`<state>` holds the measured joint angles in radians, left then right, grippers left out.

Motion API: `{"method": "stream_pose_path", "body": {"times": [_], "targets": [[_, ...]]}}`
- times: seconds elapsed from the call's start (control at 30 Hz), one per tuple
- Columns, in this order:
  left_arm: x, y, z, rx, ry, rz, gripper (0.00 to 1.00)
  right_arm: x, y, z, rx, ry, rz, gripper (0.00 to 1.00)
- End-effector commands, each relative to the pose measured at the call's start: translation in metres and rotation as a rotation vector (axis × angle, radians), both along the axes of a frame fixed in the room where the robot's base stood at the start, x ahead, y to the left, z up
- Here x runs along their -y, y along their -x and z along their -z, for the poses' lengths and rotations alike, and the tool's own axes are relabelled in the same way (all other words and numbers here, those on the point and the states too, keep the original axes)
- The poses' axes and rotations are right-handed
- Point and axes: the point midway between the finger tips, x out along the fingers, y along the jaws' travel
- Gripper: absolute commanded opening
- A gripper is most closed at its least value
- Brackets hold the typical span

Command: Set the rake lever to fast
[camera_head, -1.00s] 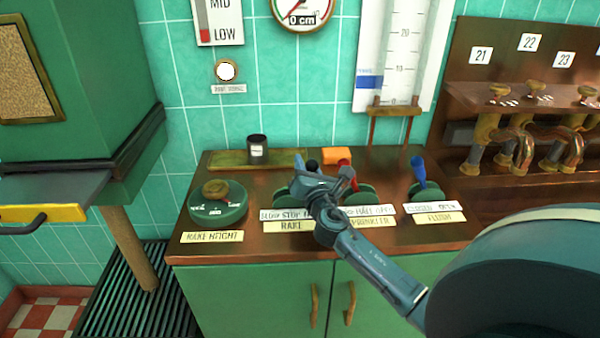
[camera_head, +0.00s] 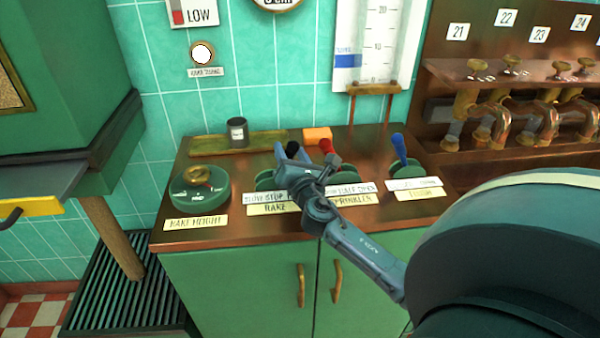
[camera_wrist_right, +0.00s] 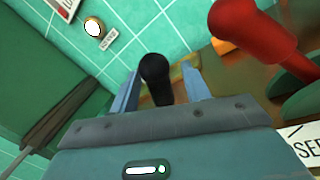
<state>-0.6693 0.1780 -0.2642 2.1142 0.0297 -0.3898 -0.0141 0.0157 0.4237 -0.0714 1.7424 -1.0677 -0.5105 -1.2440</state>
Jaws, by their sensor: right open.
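The rake lever (camera_head: 292,149) has a black knob and stands on a round green base above the RAKE label (camera_head: 274,209). My right gripper (camera_head: 293,154) reaches over the rake control with its fingers at the knob. In the right wrist view the black knob (camera_wrist_right: 155,70) is between the two open blue fingers (camera_wrist_right: 157,88). I cannot tell whether either finger touches it. The plate with the lever's settings (camera_head: 268,196) reads SLOW and STOP; its right end is hidden behind my gripper. My left gripper is not in view.
The red sprinkler lever (camera_head: 326,146) stands close to the right of my gripper, also large in the wrist view (camera_wrist_right: 250,30). Farther right is the blue flush lever (camera_head: 399,148). The rake height dial (camera_head: 199,188) is at left. A dark cup (camera_head: 237,133) and orange block (camera_head: 317,135) stand behind.

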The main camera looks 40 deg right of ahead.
Motion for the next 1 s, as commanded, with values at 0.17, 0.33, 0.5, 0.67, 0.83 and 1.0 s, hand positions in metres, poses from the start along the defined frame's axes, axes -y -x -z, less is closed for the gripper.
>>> {"method": "stream_pose_path", "body": {"times": [0.17, 0.33, 0.5, 0.67, 0.83, 1.0], "targets": [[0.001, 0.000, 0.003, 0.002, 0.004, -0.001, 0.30, -0.016, 0.040, 0.007, -0.004, -0.002, -0.002, 0.47], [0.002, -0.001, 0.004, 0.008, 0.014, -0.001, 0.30, -0.029, 0.072, 0.009, -0.003, -0.003, -0.001, 0.47], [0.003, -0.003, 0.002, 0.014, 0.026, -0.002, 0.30, -0.036, 0.092, 0.010, -0.002, -0.002, 0.000, 0.47], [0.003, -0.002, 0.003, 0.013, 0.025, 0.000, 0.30, -0.038, 0.099, 0.010, 0.000, 0.000, 0.001, 0.47], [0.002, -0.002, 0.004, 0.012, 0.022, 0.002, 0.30, -0.039, 0.099, 0.009, 0.000, 0.000, 0.001, 0.47], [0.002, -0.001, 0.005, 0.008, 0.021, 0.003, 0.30, -0.039, 0.099, 0.009, 0.000, -0.001, 0.001, 0.47]]}}
